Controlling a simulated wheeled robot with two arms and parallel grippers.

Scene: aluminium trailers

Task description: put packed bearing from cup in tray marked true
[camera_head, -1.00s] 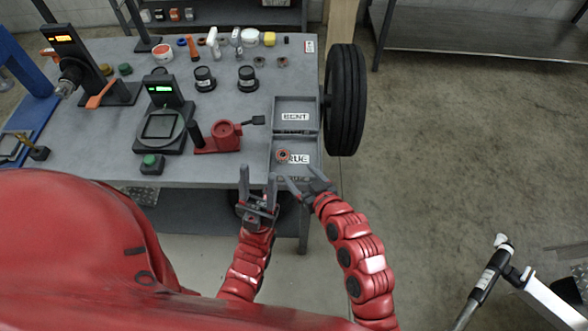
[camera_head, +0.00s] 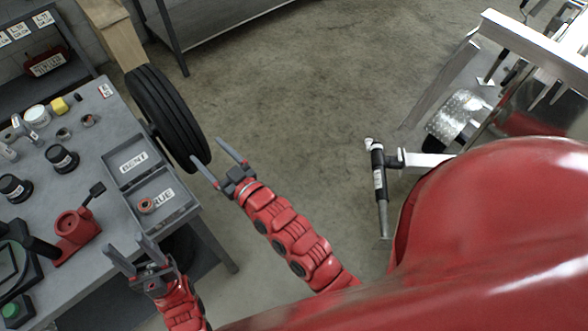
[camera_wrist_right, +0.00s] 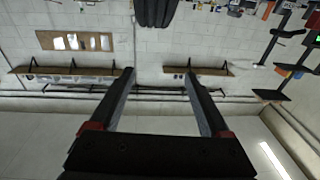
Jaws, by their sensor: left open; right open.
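An orange-brown ring-shaped bearing (camera_head: 146,206) lies in the grey tray marked TRUE (camera_head: 183,212), at its left side by the label. The red bearing packer with its cup (camera_head: 70,224) stands on the table left of the tray; I cannot see any bearing in the cup. My left gripper (camera_head: 127,249) is open and empty, in front of the TRUE tray near the table edge. My right gripper (camera_head: 211,158) is open and empty, off the table to the right of the trays.
The tray marked BENT (camera_head: 122,178) adjoins the TRUE tray on its far side. A black tyre (camera_head: 168,115) stands at the table's right edge, close to my right gripper. Black cups (camera_head: 61,158) stand on the left. The floor right of the table is open up to a trailer (camera_head: 480,90).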

